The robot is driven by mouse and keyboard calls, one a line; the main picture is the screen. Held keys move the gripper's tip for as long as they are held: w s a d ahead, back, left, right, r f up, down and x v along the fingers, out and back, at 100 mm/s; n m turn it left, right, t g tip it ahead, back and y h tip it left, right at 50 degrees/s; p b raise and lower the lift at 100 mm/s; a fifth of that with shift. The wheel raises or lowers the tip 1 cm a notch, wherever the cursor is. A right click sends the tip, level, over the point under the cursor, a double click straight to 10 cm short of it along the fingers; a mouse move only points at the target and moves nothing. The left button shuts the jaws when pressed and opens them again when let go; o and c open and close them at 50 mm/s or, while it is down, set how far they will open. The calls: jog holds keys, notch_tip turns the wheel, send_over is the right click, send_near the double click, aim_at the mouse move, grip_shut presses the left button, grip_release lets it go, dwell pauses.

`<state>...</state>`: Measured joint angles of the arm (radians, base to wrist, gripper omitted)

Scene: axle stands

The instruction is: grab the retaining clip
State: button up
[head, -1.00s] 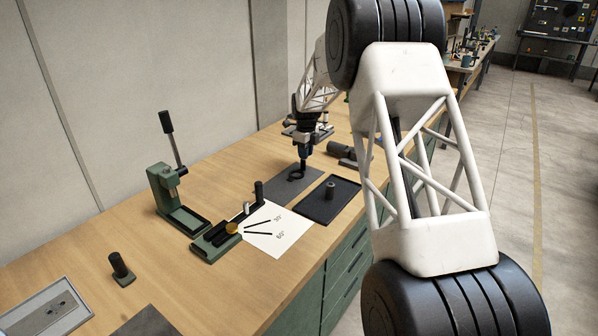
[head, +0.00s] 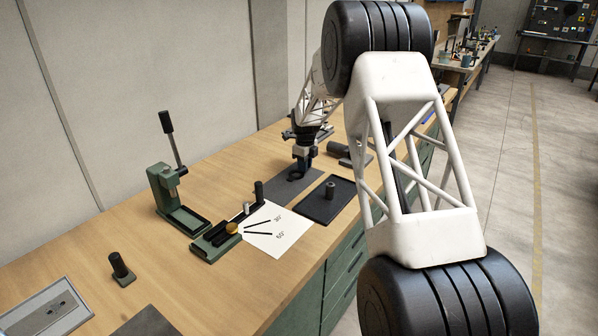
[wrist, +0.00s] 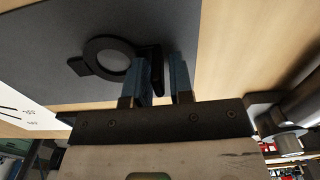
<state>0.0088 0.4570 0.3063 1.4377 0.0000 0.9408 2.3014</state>
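The retaining clip appears to be the black ring with a flat tab and a raised end (wrist: 88,53) on the grey mat in the wrist view. In the head view it is a small dark ring (head: 295,176) under my gripper (head: 301,168). In the wrist view, the two blue fingers of my gripper (wrist: 161,62) are apart, with the clip's raised black end between them. That end is close to the left finger, and a gap shows towards the right finger. The fingers do not appear shut on it.
The grey mat (head: 280,190) lies on the wooden bench (head: 165,262). A green lever press (head: 170,195), a green fixture (head: 212,246) and an angle sheet (head: 285,240) stand or lie to the left.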

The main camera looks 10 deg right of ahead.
dwell(0.6)
grip_shut()
jog(key=shift+r, duration=1.45)
jog(key=shift+s+r, duration=0.15)
jog(key=shift+r, duration=0.2)
jog(key=s, duration=0.5)
jog(key=s+r, duration=0.1)
jog(key=s, duration=0.9)
jog(key=shift+s+r, duration=0.15)
jog(key=shift+s, duration=0.2)
